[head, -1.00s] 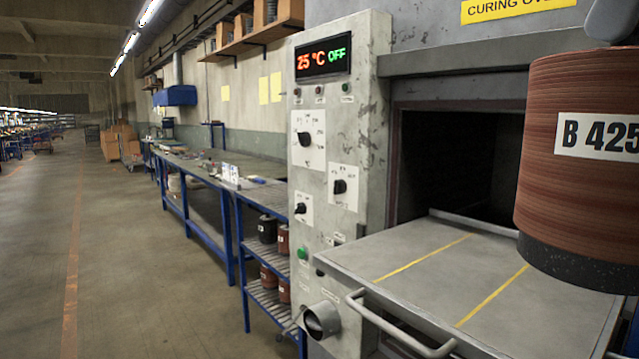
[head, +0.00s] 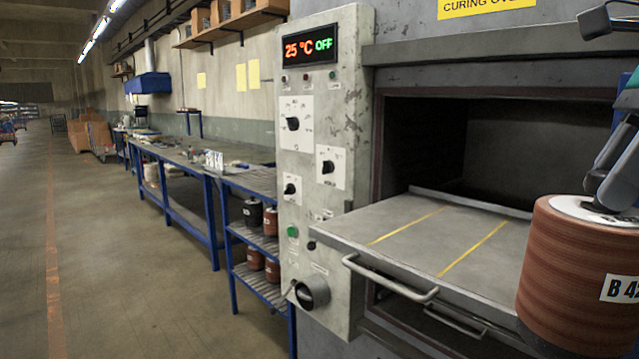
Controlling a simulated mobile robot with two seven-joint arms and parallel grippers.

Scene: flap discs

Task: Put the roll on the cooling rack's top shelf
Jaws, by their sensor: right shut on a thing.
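The roll (head: 575,275) is a reddish-brown cylinder with a white label reading "B 42", cut off by the right edge in the head view. My right gripper (head: 608,205) is shut on it at its pale top; the fingertips are partly hidden there. The roll is upright or slightly tilted, in front of the oven tray's right side. The cooling rack (head: 233,262), blue-framed with slatted shelves, stands left of the oven. Its top shelf (head: 255,180) looks bare where it shows. Several dark and brown rolls sit on the shelves below. My left gripper is not in view.
The curing oven's control panel (head: 325,210) stands between rack and roll, its display reading 25 °C OFF. The oven tray (head: 420,230) with its handle (head: 385,280) juts out, empty. A long workbench (head: 170,155) runs beyond the rack. The floor at left is clear.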

